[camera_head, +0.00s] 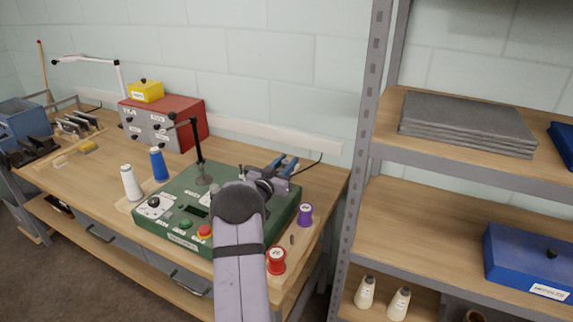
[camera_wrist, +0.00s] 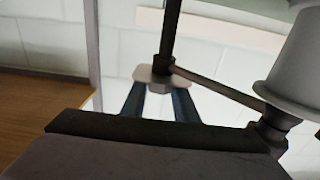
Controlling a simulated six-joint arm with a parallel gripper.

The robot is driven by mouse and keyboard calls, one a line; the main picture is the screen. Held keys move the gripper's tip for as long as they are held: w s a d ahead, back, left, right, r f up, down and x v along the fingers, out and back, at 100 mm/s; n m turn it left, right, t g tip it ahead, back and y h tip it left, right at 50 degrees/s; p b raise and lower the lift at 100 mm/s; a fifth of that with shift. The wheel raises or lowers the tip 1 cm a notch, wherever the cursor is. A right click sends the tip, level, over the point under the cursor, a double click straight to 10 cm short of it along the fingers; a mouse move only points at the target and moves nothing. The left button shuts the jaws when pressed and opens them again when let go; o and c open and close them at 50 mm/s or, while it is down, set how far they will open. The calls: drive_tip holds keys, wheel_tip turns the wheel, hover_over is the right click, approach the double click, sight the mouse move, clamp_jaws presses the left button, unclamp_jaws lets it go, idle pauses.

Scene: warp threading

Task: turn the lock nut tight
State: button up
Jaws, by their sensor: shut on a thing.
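The lock nut (camera_wrist: 160,88) is a small grey hex piece at the foot of a dark upright rod (camera_wrist: 171,35), in the wrist view. My gripper (camera_wrist: 158,100) has a blue finger on each side of it and is shut on it. A pale plate (camera_wrist: 142,74) lies behind the nut. In the head view my gripper (camera_head: 287,166) is over the back right part of the green machine (camera_head: 172,213). The nut is too small or hidden to make out there.
A black post with an arm (camera_head: 197,150) stands on the machine. A white cone (camera_head: 131,184) and a blue cone (camera_head: 158,165) stand at its left; a purple spool (camera_head: 305,214) and a red spool (camera_head: 276,260) at its right. A grey shelf post (camera_head: 361,130) rises right of the bench.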

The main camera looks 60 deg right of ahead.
sight(284, 164)
drive_tip(key=shift+r, duration=0.15)
drive_tip(key=o, duration=1.1)
drive_tip(key=shift+c, duration=0.2)
drive_tip(key=shift+a, duration=0.15)
drive_tip(key=shift+a+f+b, duration=0.2)
drive_tip(key=shift+a+b, duration=0.1)
drive_tip(key=shift+a, duration=0.2)
drive_tip(key=shift+a+r+b, duration=0.15)
drive_tip(key=shift+a+b, duration=0.85)
drive_tip(key=shift+a, duration=2.05)
